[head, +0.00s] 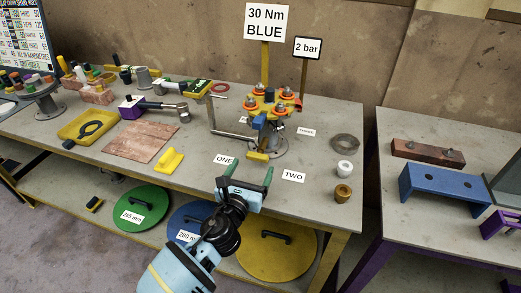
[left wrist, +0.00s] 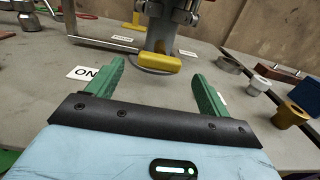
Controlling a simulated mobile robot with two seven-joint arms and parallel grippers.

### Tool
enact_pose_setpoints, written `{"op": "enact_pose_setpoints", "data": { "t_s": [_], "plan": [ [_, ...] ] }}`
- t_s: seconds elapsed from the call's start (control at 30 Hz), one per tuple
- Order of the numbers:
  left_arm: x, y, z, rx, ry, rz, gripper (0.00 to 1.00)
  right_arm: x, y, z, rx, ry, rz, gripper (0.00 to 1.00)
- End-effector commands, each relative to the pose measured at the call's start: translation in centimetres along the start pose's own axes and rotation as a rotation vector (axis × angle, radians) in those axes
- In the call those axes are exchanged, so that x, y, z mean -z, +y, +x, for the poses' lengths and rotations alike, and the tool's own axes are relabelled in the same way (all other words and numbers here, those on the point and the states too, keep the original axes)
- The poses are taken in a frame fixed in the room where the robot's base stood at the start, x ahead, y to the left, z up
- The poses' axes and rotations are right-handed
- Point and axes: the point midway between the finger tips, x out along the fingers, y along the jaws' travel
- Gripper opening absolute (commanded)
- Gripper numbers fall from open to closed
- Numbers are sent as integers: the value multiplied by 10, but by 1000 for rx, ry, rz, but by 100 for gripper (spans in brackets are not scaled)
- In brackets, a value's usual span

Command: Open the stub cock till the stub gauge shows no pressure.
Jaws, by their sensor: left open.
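A flanged pipe stub (head: 281,146) stands on the bench, with an orange flange (head: 268,101) and colored nuts on top. A yellow bar handle (head: 257,156), probably the stub cock's, sticks out low at its front. The handle lies roughly level in the left wrist view (left wrist: 160,63), ahead of my fingers. My left gripper (head: 251,170) is open, its two green fingers pointing at the handle and spread to either side of it, apparently short of it. No gauge dial can be read. My right gripper is not in view.
Cards ONE (head: 223,159) and TWO (head: 293,176) lie beside my fingers. A bent metal rod (head: 212,118) stands left of the stub. Signs reading 30 Nm BLUE (head: 266,22) and 2 bar (head: 307,48) rise behind.

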Motion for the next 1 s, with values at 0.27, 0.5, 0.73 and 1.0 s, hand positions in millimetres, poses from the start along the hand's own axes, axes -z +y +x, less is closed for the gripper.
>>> {"op": "enact_pose_setpoints", "data": {
  "t_s": [0.27, 0.5, 0.73, 1.0],
  "plan": [
    [2, 0, 35, -1, 1, -3, 80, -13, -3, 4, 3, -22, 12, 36],
    [3, 0, 65, -1, 2, -2, 80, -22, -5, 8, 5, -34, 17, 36],
    [0, 0, 76, 0, 0, -2, 80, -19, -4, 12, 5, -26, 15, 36],
    [0, 0, 76, 0, -1, -1, 75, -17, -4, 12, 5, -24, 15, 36]
  ]
}}
